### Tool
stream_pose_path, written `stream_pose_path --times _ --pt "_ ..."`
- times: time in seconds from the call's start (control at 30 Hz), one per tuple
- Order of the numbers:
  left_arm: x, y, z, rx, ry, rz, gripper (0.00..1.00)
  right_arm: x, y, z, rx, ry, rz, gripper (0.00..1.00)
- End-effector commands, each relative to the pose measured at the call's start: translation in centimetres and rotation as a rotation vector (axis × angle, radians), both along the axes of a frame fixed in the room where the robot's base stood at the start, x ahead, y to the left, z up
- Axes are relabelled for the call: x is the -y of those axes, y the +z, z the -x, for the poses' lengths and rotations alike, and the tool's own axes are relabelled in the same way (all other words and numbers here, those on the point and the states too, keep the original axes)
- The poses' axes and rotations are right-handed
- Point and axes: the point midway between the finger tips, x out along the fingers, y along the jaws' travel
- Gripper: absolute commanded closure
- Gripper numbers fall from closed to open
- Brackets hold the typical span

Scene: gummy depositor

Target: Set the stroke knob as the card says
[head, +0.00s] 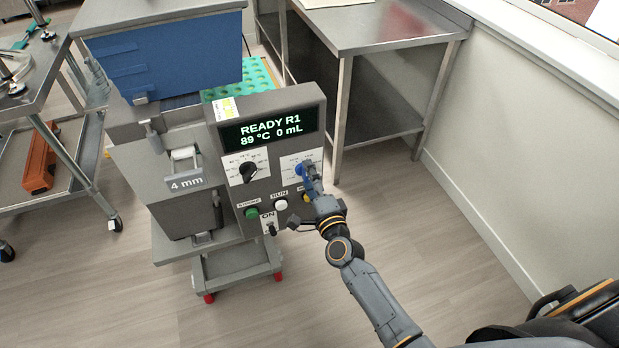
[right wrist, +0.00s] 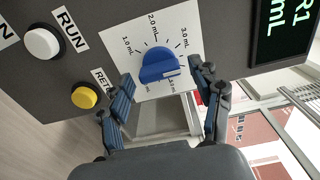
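The blue stroke knob (right wrist: 158,66) sits on a white dial plate (right wrist: 148,35) marked in mL. A white mark on the knob faces the lower right in the right wrist view; a label there is partly hidden. In the head view the knob (head: 306,169) is on the right of the grey panel. My right gripper (right wrist: 163,92) is open, with one finger on each side of the knob and gaps visible; contact cannot be told. It also shows at the dial in the head view (head: 311,180). A small white-yellow card (head: 226,109) is at the panel's top left, unreadable. My left gripper is not in view.
The display (head: 270,129) reads READY R1, 89 °C, 0 mL. A black knob (head: 247,171) is left of the blue one. Green (head: 252,213), white RUN (head: 280,205) and yellow (right wrist: 84,95) buttons and a toggle (head: 270,229) lie close below. A steel table (head: 365,28) stands behind.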

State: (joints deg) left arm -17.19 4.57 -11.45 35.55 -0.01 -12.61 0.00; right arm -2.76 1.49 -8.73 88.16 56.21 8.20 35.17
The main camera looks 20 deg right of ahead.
Motion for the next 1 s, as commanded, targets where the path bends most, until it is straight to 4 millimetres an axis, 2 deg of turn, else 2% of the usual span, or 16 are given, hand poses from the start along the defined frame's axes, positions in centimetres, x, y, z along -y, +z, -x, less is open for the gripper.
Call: stream_pose_path --times 0.27,0.37,0.47,0.8,1.0 --pt "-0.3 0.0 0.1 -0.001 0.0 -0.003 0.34 0.0 0.0 0.1 0.001 0.0 0.001 0.34" --pt "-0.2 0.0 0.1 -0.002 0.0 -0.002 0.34 0.0 0.0 0.8 0.0 0.0 0.001 0.34" --pt "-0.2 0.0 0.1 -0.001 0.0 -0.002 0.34 0.1 -0.1 2.4 -0.001 0.0 0.001 0.34" --pt "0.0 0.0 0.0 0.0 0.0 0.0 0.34 0.3 -0.1 9.4 -0.002 0.001 0.002 0.34" --pt "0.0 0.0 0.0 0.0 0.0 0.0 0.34 0.4 0.0 11.6 0.0 0.0 0.001 0.34"
